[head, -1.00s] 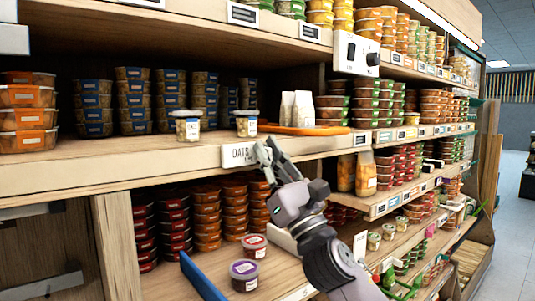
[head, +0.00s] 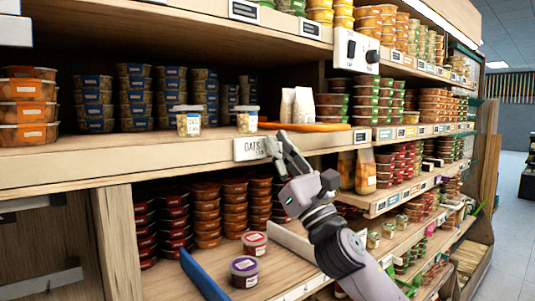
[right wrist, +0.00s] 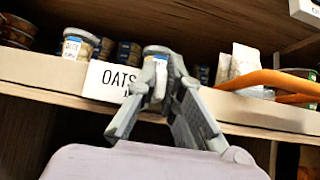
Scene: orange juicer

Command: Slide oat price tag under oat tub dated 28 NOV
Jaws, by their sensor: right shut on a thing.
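The white oat price tag (head: 249,149), printed "OATS", is upright at the front edge of the middle shelf, below the right-hand small tub. It also shows in the right wrist view (right wrist: 107,80). My right gripper (head: 274,145) is shut on the tag's right end. Two small clear tubs with white lids stand on the shelf above: a left tub (head: 189,122) and a right tub (head: 247,121). In the right wrist view the left tub (right wrist: 80,44) is plain, while my fingers partly cover the right tub. Their dates are too small to read. My left gripper is not in view.
An orange item (head: 305,127) lies along the shelf edge right of the tubs, with two pale pouches (head: 297,104) behind. Stacked dark tubs (head: 135,98) stand further back. The shelf front (head: 110,160) left of the tag is clear.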

